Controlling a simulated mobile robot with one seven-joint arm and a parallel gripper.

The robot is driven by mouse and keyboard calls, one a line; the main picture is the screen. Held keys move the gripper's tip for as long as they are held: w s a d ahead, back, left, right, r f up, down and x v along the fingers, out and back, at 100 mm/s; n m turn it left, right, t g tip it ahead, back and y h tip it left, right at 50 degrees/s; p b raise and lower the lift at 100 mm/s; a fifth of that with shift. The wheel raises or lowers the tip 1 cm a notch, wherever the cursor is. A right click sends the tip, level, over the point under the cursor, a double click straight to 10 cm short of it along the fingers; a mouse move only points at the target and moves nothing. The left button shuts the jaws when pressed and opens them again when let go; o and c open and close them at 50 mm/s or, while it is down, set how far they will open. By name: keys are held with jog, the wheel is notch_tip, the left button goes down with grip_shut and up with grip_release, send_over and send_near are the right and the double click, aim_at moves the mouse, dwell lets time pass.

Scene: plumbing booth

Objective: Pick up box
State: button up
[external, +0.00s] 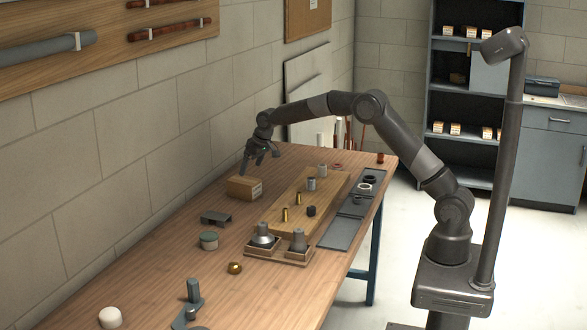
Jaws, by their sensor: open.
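A small brown cardboard box (243,188) with a pale label on its side sits on the wooden table, near the wall. My gripper (259,168) is above the box and toward its back right side, pointing down. It is open, with nothing seen between its fingers. It looks close to the box, but I cannot tell the exact gap.
A wooden board (283,227) with small fittings lies right of the box, beside a dark tray (342,232). Two grey cones stand in a wooden holder (262,252). A grey bracket (215,217) and a round tin (208,240) are in front. The wall is close behind the box.

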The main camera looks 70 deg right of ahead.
aim_at(245, 180)
jog(key=x, duration=0.7)
jog(key=shift+w+d, duration=0.1)
jog(key=shift+d, duration=0.1)
jog(key=shift+d+x, duration=0.1)
jog(key=shift+x, duration=1.15)
jog(key=shift+d+x, duration=0.15)
jog(key=shift+x, duration=1.15)
jog(key=shift+f, duration=0.2)
jog(key=c, duration=1.2)
jog(key=shift+c, duration=0.2)
jog(key=shift+r, duration=0.2)
